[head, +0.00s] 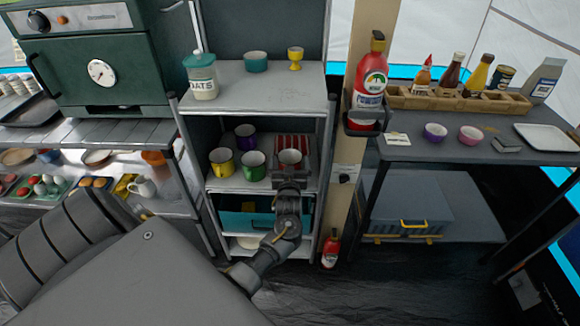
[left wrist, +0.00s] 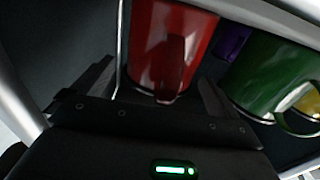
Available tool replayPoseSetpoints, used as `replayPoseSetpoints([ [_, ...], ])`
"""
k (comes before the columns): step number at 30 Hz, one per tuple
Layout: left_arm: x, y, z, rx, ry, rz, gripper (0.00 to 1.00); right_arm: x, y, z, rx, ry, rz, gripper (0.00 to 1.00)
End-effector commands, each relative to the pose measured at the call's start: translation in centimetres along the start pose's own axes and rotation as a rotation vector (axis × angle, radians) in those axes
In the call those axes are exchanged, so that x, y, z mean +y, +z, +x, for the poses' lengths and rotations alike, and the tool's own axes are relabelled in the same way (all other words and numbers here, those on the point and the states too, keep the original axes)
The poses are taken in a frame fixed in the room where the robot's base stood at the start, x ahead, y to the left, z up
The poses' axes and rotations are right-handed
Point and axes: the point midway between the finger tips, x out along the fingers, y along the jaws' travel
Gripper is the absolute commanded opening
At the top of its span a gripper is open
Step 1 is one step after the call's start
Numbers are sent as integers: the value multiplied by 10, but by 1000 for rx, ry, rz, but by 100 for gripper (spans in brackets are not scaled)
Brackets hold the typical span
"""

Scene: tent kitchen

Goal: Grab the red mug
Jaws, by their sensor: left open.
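The red mug (left wrist: 165,45) is close in front of my left gripper in the left wrist view, its handle pointing at the gripper. My left gripper (head: 288,180) reaches in from the front of the shelf. Its open fingers (left wrist: 150,95) lie to either side of the mug's near part, with the handle between them; I cannot tell whether they touch it. My right gripper is not in view.
A green mug (head: 253,166) stands close beside the red one, with a yellow mug (head: 221,162) and a purple mug (head: 245,137) nearby. The metal shelf unit (head: 255,100) has posts and a shelf above.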

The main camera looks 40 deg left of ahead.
Motion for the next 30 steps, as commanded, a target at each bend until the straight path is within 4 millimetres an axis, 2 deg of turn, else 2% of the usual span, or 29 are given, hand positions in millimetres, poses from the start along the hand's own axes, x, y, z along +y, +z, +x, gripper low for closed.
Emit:
replayPoseSetpoints([
  [6, 0, 0, 1, -1, 1, 0, 98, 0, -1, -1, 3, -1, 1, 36],
  [17, 0, 0, 0, -1, 1, 0, 52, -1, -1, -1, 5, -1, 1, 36],
  [26, 0, -3, 0, 1, 1, -1, 52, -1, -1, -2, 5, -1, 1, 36],
  [30, 0, -16, 1, 3, 1, -3, 52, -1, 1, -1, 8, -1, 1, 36],
])
